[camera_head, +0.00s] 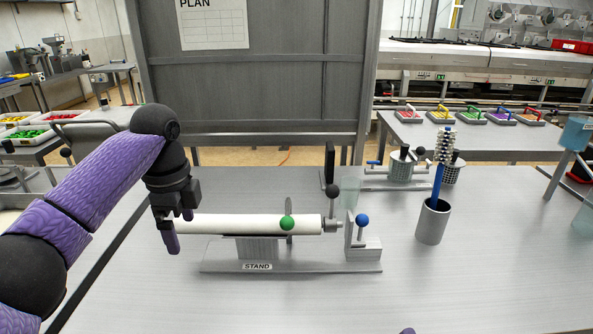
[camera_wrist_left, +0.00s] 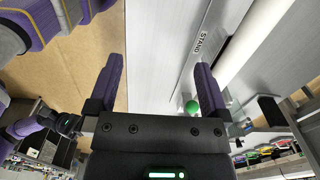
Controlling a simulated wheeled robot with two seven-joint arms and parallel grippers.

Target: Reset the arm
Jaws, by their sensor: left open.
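My left gripper (camera_head: 180,232) is open and empty in the head view, pointing down in front of the left end of a white roller (camera_head: 250,223). A green ball knob (camera_head: 287,223) shows at the roller's front.
A grey cup (camera_head: 432,222) holds a blue-handled brush (camera_head: 440,165). A dark panel (camera_head: 255,95) rises behind the table (camera_head: 480,285), whose front right is clear.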

